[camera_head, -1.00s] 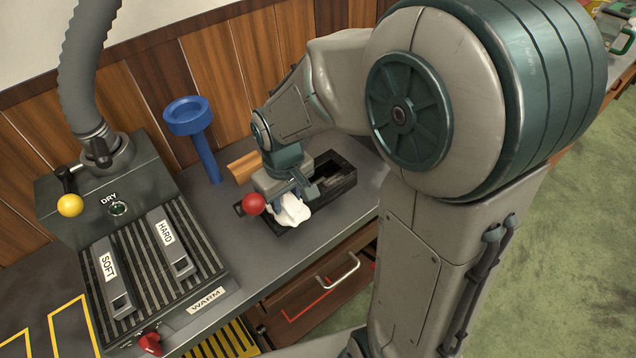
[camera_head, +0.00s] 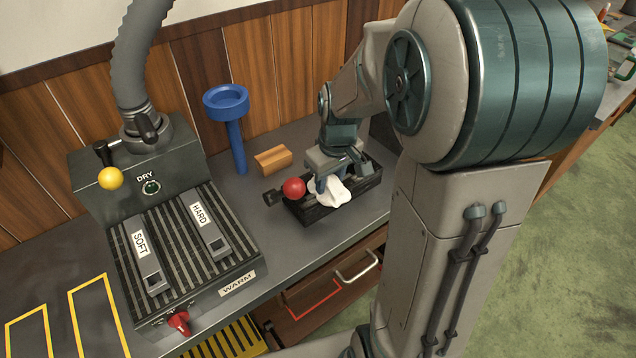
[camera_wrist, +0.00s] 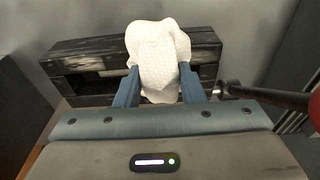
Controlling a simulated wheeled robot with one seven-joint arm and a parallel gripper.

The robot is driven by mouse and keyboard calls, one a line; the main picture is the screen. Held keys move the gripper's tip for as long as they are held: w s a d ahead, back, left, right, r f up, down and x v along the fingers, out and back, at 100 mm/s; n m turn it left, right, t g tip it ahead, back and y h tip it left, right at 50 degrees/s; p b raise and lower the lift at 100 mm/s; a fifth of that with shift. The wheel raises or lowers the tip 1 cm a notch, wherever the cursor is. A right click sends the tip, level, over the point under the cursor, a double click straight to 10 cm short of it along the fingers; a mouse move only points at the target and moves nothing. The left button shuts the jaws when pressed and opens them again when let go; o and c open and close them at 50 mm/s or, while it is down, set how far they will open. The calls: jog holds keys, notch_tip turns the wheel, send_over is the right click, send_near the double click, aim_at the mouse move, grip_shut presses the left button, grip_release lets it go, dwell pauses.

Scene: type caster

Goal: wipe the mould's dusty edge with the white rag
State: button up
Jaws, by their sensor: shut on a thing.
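The white rag (camera_head: 334,194) is bunched in my gripper (camera_head: 331,180) at the front side of the mould. The mould is a long black open box (camera_head: 311,214) on the grey bench, with a red ball knob (camera_head: 293,187) on a dark handle near its left end. In the wrist view the rag (camera_wrist: 158,48) rises between the blue fingers of my gripper (camera_wrist: 159,84) and covers the middle of the mould (camera_wrist: 88,58). Pale streaks show on the mould there. Whether the rag touches the rim is hard to tell, and the rim behind it is hidden.
A ribbed machine (camera_head: 185,250) with SOFT and HARD slots stands to the left. A blue funnel-topped stand (camera_head: 234,140) and a wooden block (camera_head: 273,159) are behind the mould. A drawer (camera_head: 330,290) below the bench stands partly open.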

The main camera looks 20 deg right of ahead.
jog(key=shift+d, duration=0.65)
jog(key=shift+w+d+f, duration=0.1)
jog(key=shift+w+d, duration=0.15)
jog(key=shift+d, duration=0.05)
jog(key=shift+w+d+f, duration=0.15)
jog(key=shift+w+d, duration=0.35)
jog(key=shift+d, duration=1.05)
jog(key=shift+w+d+f, duration=0.15)
jog(key=shift+w+d, duration=0.4)
jog(key=shift+d, duration=1.05)
jog(key=shift+w+d+f, duration=0.15)
jog(key=shift+w+d, duration=0.35)
jog(key=shift+d, duration=1.05)
jog(key=shift+r, duration=0.1)
jog(key=shift+w+r+p, duration=0.1)
jog(key=shift+r+p, duration=1.8)
jog(key=shift+r, duration=1.05)
jog(key=shift+r, duration=0.1)
notch_tip(320, 180, up, 3)
jog(key=shift+f+p, duration=0.1)
jog(key=shift+p, duration=0.95)
